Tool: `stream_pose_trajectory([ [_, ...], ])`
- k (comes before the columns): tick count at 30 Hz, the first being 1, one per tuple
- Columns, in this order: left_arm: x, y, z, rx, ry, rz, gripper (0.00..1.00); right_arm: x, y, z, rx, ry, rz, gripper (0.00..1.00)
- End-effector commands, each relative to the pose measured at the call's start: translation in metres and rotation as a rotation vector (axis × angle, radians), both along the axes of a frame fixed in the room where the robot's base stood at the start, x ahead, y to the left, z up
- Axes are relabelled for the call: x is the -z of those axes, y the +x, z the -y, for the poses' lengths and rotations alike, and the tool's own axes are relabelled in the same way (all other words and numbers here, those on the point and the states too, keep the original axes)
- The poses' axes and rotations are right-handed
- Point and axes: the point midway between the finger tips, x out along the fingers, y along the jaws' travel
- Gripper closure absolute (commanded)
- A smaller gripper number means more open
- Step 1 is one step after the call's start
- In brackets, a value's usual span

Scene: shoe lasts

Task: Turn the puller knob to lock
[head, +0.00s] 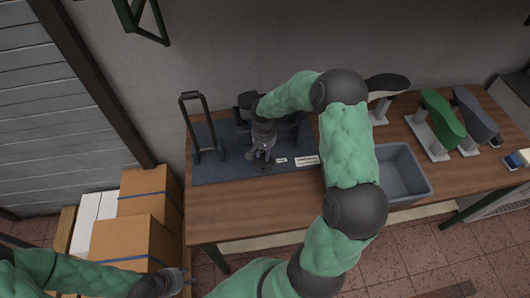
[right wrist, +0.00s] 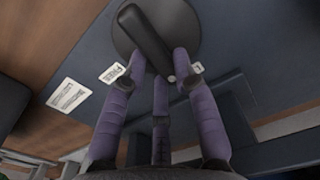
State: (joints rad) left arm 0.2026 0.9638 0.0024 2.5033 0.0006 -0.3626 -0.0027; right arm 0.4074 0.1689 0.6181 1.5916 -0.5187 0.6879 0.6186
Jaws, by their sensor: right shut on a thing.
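The puller knob (right wrist: 145,35) is a dark round disc with a raised bar handle, set on the blue-grey board (head: 215,172). In the head view the knob (head: 264,169) is mostly hidden under my right gripper (head: 263,153), which points down at it. In the right wrist view my right gripper (right wrist: 160,66) has its purple fingers on both sides of the lower end of the bar, shut on it. The bar lies slanted, its lower end between the fingers. My left gripper (head: 183,280) is low at the left, away from the table; its fingers are too small to judge.
White labels (head: 306,160) lie beside the knob. A black upright frame (head: 203,125) stands at the board's left. A grey bin (head: 405,175) and several shoe lasts on stands, one green (head: 441,115), are on the right. Cardboard boxes (head: 140,235) stand left of the table.

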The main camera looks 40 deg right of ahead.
Motion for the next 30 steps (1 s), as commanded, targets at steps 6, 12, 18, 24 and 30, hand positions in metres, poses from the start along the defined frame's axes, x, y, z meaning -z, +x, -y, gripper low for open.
stream_pose_trajectory([
  [6, -0.0022, 0.0, 0.0001, 0.0, 0.0, 0.0, 0.6, -0.0009, 0.0022, -0.0006, -0.095, -0.001, 0.002, 1.0],
  [12, -0.0029, 0.0, 0.0, 0.0, 0.0, 0.0, 0.6, -0.0007, 0.0029, -0.001, -0.137, -0.002, 0.002, 1.0],
  [18, -0.003, 0.0, 0.0, 0.0, 0.0, 0.0, 0.6, -0.0007, 0.003, -0.0011, -0.147, -0.002, 0.002, 1.0],
  [24, -0.003, 0.0, 0.0, 0.0, 0.0, 0.0, 0.6, -0.0007, 0.003, -0.0011, -0.148, -0.002, 0.002, 1.0],
  [30, -0.003, 0.0, 0.0, 0.0, 0.0, 0.0, 0.6, -0.0007, 0.003, -0.0012, -0.147, -0.002, 0.002, 0.47],
])
